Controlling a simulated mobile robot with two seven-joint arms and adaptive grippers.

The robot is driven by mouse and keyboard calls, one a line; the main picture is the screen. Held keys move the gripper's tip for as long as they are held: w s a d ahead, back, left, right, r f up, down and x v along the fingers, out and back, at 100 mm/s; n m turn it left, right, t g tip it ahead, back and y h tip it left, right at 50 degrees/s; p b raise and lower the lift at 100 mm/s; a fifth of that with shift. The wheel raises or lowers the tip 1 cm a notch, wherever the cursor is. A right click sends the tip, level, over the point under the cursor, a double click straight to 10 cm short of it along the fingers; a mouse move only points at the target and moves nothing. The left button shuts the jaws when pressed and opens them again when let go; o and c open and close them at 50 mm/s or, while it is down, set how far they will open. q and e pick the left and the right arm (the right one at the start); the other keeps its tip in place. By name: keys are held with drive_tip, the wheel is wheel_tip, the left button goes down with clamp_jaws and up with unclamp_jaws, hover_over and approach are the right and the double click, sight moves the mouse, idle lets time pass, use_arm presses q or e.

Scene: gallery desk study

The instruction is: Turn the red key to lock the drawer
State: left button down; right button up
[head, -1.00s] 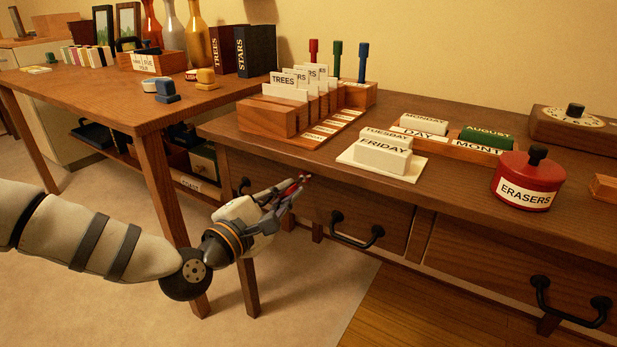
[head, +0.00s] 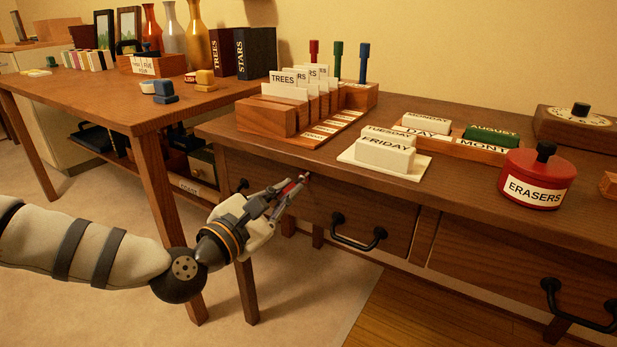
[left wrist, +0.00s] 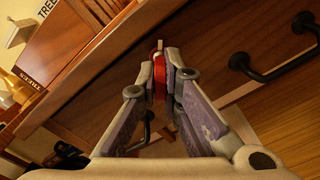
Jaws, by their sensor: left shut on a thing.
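My left gripper (head: 294,187) is shut on the red key (left wrist: 159,74) at the front of the desk drawer (head: 372,212). In the head view only a little red of the key (head: 289,188) shows between the fingers. Its tip points at the upper left of the drawer front, below the desk edge. I cannot tell how deep it sits in a lock; the fingers hide most of it. The drawer looks closed, with a black bar handle (head: 358,243) to the right of the gripper. My right gripper is not in view.
The desktop overhangs the drawer just above my gripper. On it stand a wooden card rack (head: 266,117), white day blocks (head: 385,154) and a red eraser pot (head: 536,180). A side table (head: 130,105) stands at the left, its legs close behind my arm.

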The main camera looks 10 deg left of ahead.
use_arm(q)
drive_tip(key=shift+d+n+b, duration=0.15)
drive_tip(key=shift+n+b, duration=0.25)
drive_tip(key=shift+n, duration=0.3)
drive_tip(key=shift+r, duration=0.2)
drive_tip(key=shift+n, duration=0.3)
drive_tip(key=shift+f+n+b, duration=0.2)
drive_tip(key=shift+n+b, duration=0.5)
drive_tip(key=shift+n, duration=0.1)
drive_tip(key=shift+r+n+b, duration=0.1)
drive_tip(key=shift+n+b, duration=0.2)
drive_tip(key=shift+n, duration=0.2)
drive_tip(key=shift+r, duration=0.1)
